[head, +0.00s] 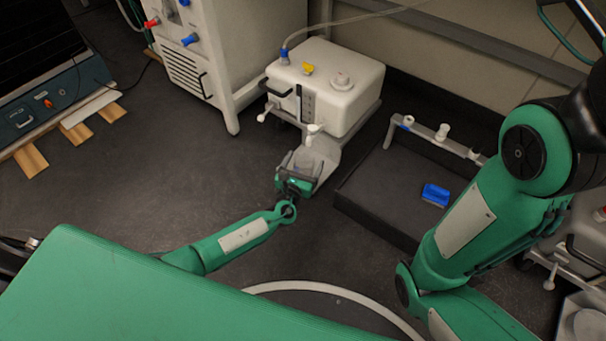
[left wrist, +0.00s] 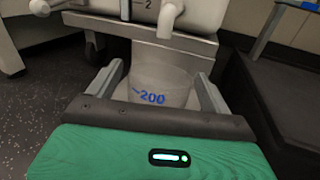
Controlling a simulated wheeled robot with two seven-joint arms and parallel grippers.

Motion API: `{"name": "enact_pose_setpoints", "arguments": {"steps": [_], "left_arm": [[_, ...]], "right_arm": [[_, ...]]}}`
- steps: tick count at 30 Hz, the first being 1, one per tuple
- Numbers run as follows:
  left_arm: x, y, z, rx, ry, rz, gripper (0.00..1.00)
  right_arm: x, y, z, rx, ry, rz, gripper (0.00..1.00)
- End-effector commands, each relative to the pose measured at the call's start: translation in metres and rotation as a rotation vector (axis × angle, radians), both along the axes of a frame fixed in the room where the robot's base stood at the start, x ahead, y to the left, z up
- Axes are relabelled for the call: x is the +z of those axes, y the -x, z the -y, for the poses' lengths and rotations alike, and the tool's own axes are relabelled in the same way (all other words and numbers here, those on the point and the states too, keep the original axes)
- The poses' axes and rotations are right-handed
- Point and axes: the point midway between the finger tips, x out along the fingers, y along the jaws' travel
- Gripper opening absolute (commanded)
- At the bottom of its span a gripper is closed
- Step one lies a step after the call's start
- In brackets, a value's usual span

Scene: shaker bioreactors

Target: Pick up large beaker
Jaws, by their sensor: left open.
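The large beaker (left wrist: 158,72) is a translucent cup with a blue 200 mark. In the left wrist view it stands upright between the fingers of my left gripper (left wrist: 160,88). The fingers are open, one on each side of it; I cannot tell whether they touch it. Its lower part is hidden by the gripper body. In the head view my left gripper (head: 300,168) is at the low grey stand in front of the white tank, and the beaker is hard to make out there. My right gripper is out of view; only its arm shows at the right.
The white tank (head: 335,85) stands on a grey stand, with its spout (left wrist: 170,20) just above the beaker. A black tray (head: 385,190) with a raised rim and a blue block (head: 435,194) lies to the right. Open dark floor (head: 130,190) is to the left.

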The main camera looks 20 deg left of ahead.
Motion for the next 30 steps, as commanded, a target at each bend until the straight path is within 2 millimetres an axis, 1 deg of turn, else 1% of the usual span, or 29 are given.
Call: {"name": "enact_pose_setpoints", "arguments": {"steps": [6, 8, 9, 13, 15, 23, 30], "left_arm": [[0.001, -0.001, 0.0, 0.0, 0.0, -0.001, 0.83], [0.001, -0.001, 0.0, 0.0, 0.0, -0.001, 0.71], [0.001, -0.001, 0.0, 0.0, 0.0, -0.001, 0.63], [0.001, -0.001, 0.0, 0.0, 0.0, -0.001, 0.37], [0.001, -0.001, 0.0, 0.0, 0.0, 0.0, 0.31], [0.002, -0.001, 0.0, 0.0, 0.0, 0.0, 0.31], [0.01, 0.002, -0.001, -0.001, 0.0, -0.001, 0.31]], "right_arm": [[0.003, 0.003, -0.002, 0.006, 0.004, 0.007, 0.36], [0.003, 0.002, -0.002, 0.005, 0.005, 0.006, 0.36], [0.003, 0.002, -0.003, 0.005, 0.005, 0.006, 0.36], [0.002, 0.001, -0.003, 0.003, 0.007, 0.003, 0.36], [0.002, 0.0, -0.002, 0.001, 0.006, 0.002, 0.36], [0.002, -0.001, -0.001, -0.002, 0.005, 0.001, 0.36], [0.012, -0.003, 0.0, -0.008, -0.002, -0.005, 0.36]]}}
